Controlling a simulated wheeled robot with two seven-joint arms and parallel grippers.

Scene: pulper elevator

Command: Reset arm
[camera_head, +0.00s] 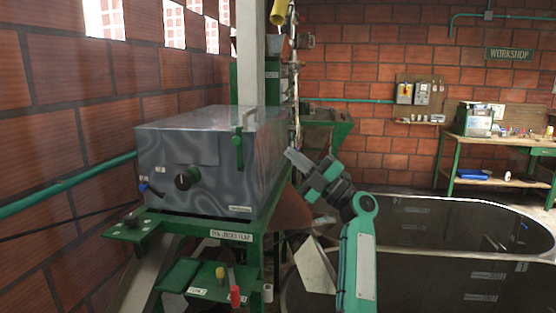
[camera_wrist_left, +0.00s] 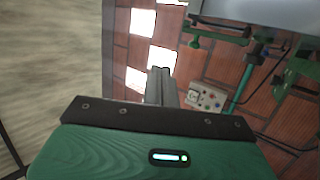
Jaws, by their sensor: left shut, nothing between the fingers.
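My left gripper (camera_head: 292,156) is in the middle of the head view, at the end of my green and grey arm. It points up and to the left, in front of the right side of the grey metal machine box (camera_head: 215,150). I cannot tell how close it is to the box. In the left wrist view the fingers (camera_wrist_left: 161,82) are together with nothing between them. My right gripper is not in view.
The box stands on a green frame (camera_head: 190,228) with small tools on a lower shelf. A large dark oval tank (camera_head: 450,207) lies at right. A green workbench (camera_head: 500,143) stands behind it. A button panel (camera_wrist_left: 205,98) shows in the left wrist view.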

